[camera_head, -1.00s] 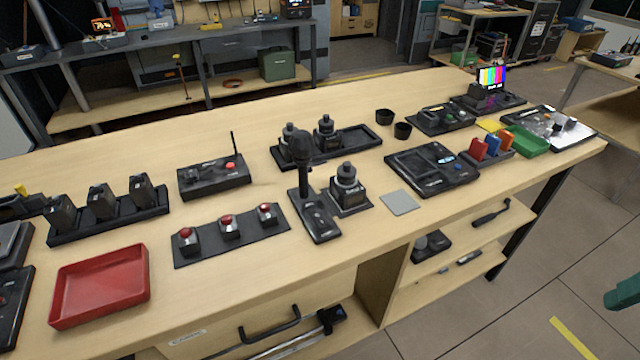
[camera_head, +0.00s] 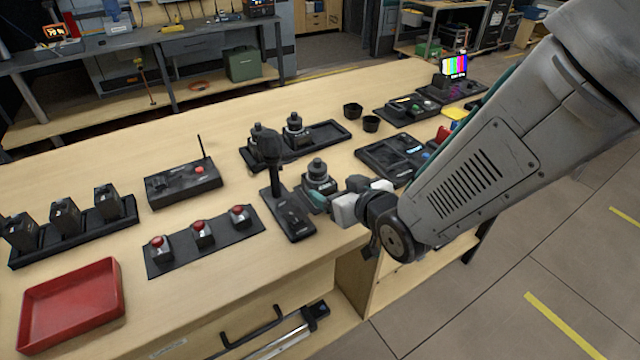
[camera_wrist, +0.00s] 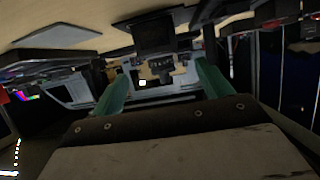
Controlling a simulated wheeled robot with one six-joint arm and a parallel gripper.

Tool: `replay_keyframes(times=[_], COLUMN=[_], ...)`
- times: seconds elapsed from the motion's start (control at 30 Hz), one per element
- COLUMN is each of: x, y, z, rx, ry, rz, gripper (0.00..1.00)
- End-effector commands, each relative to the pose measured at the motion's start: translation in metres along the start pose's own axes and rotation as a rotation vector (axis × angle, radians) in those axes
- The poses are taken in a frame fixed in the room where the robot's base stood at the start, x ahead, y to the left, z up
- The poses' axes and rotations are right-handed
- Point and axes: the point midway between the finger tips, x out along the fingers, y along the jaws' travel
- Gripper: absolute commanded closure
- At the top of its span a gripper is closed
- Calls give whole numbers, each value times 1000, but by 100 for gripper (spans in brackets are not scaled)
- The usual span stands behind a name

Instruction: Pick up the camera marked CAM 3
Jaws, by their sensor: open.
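Three small dark cameras with round tops show in the head view. One camera (camera_head: 318,177) stands alone on the bench just right of the joystick panel (camera_head: 287,208). The other two, the left one (camera_head: 258,141) and the right one (camera_head: 296,131), stand in a black tray (camera_head: 330,134) behind it. I cannot read their markings. My gripper (camera_head: 318,199) is close by the lone camera's front, its teal fingers partly overlapping it in the picture. In the wrist view my gripper (camera_wrist: 158,80) has its fingers apart, with a dark blocky shape beyond them that I cannot identify surely.
The joystick stick (camera_head: 272,155) rises close left of the lone camera. A red-button strip (camera_head: 203,240), a red tray (camera_head: 72,305) and a black box with an antenna (camera_head: 184,184) lie left. Two black cups (camera_head: 361,116) stand behind. My arm hides the bench's right part.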

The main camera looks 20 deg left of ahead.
Motion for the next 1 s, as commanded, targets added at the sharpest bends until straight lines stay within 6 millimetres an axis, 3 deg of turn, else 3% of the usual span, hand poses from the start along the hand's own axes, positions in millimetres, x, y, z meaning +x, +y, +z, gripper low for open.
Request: replay_keyframes(times=[0.5, 0.8, 1.0], x=[66, 72, 71], y=[0, 1, 1], z=[2, 1, 1], rx=[0, 0, 0], ry=[-1, 0, 0], rz=[0, 1, 1], gripper=[22, 22, 77])
